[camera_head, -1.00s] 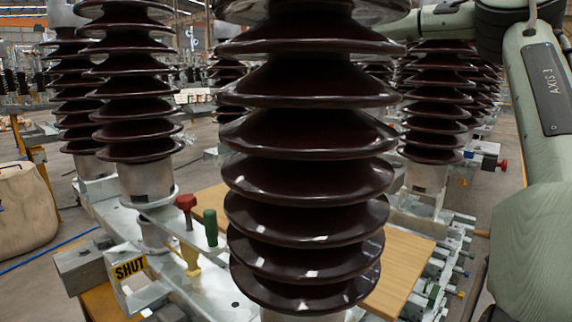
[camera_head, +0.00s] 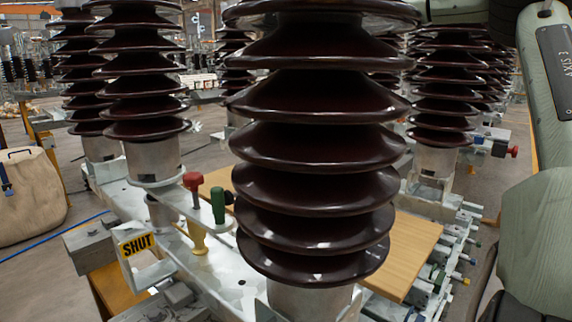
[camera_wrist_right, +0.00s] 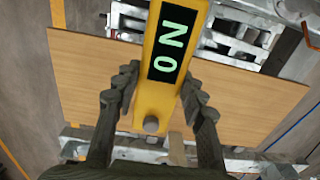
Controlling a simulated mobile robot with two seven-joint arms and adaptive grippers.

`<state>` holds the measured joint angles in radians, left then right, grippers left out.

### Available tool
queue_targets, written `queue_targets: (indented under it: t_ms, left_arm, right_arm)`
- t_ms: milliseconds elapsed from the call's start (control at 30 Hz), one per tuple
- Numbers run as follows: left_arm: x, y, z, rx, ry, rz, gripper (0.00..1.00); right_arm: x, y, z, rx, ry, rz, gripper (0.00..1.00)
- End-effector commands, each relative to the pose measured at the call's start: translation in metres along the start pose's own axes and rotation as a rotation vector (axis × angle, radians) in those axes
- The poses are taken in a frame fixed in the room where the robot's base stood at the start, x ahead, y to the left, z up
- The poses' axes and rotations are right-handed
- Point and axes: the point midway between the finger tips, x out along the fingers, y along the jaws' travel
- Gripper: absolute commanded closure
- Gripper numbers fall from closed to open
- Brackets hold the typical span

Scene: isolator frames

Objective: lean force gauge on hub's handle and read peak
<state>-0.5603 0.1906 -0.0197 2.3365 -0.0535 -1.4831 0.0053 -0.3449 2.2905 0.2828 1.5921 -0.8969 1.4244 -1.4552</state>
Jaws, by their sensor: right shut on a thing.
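In the right wrist view my right gripper (camera_wrist_right: 158,82) is shut on a yellow force gauge (camera_wrist_right: 147,102), with a finger on each side. Its dark display has pale characters that read as "0 N" turned sideways. A round grey tip (camera_wrist_right: 151,124) shows at its lower end. In the head view a red-topped handle (camera_head: 193,181), a green handle (camera_head: 217,204) and a yellow handle (camera_head: 196,240) stand on the frame left of the front insulator. I cannot tell which belongs to the hub. My right gripper is hidden in the head view. My left gripper is in neither view.
A large brown ribbed insulator (camera_head: 315,190) fills the middle of the head view. More insulators (camera_head: 140,82) stand behind. A wooden board (camera_head: 405,250) lies behind it and also shows below the gauge (camera_wrist_right: 255,95). A "SHUT" sign (camera_head: 137,244) stands at left, near a beige bag (camera_head: 30,200).

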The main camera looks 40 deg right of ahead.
Motion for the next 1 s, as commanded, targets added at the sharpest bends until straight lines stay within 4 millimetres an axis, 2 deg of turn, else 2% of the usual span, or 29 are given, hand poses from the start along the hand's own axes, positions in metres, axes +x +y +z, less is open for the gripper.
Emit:
queue_targets:
  t_ms: [1000]
  left_arm:
    - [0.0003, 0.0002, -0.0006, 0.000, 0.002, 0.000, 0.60]
  right_arm:
    - [-0.0013, -0.0008, 0.0088, 0.000, 0.000, -0.003, 1.00]
